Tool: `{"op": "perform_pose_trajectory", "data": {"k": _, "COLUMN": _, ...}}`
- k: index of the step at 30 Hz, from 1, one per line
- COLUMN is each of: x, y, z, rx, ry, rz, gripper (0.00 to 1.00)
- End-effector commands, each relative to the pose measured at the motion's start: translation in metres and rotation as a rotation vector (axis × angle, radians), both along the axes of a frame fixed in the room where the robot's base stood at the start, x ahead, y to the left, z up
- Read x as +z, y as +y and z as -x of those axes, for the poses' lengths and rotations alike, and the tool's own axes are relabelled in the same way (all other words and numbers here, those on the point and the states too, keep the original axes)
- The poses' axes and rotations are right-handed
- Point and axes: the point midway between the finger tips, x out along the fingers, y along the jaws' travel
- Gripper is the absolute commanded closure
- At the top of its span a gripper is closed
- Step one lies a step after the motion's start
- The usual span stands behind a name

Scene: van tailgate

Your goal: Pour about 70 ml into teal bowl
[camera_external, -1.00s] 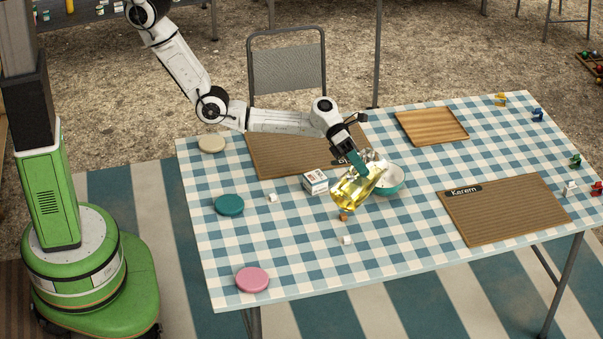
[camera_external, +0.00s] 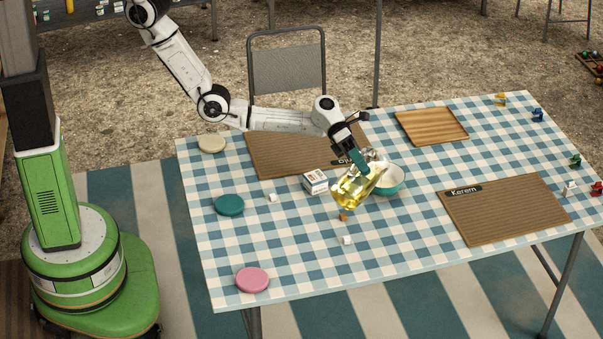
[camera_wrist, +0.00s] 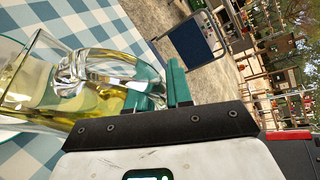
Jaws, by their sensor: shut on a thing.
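My gripper (camera_external: 359,160) is shut on a clear glass jug (camera_external: 350,189) of yellow liquid. The jug is tilted, held above the table beside the teal bowl (camera_external: 397,185). The bowl is teal outside and white inside, and the jug hides its left part. In the wrist view the jug (camera_wrist: 45,88) lies at the left with its handle by the teal fingers (camera_wrist: 165,88). I cannot tell whether liquid is running into the bowl.
A small white box (camera_external: 315,182) stands left of the jug. Small cubes, one brown (camera_external: 343,218) and one white (camera_external: 347,240), lie in front. A brown mat marked Kerem (camera_external: 510,212) is at the right. A wooden board (camera_external: 432,126) lies behind. The front left cloth is mostly clear.

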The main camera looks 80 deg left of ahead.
Motion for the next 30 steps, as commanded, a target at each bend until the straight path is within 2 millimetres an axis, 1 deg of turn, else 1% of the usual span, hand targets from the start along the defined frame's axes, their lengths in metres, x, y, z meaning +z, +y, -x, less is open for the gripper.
{"op": "perform_pose_trajectory", "data": {"k": 1, "x": 0.005, "y": 0.000, "z": -0.002, "rx": 0.002, "ry": -0.004, "rz": 0.007, "gripper": 1.00}}
{"op": "perform_pose_trajectory", "data": {"k": 19, "x": 0.006, "y": 0.001, "z": -0.004, "rx": 0.001, "ry": 0.006, "rz": 0.014, "gripper": 1.00}}
{"op": "perform_pose_trajectory", "data": {"k": 21, "x": 0.003, "y": -0.001, "z": -0.001, "rx": 0.000, "ry": -0.003, "rz": 0.007, "gripper": 1.00}}
{"op": "perform_pose_trajectory", "data": {"k": 24, "x": -0.008, "y": -0.008, "z": 0.011, "rx": -0.003, "ry": -0.053, "rz": -0.027, "gripper": 1.00}}
{"op": "perform_pose_trajectory", "data": {"k": 26, "x": 0.005, "y": -0.010, "z": 0.012, "rx": 0.001, "ry": -0.080, "rz": -0.044, "gripper": 1.00}}
{"op": "perform_pose_trajectory", "data": {"k": 30, "x": 0.010, "y": -0.013, "z": 0.017, "rx": 0.002, "ry": -0.136, "rz": -0.082, "gripper": 1.00}}
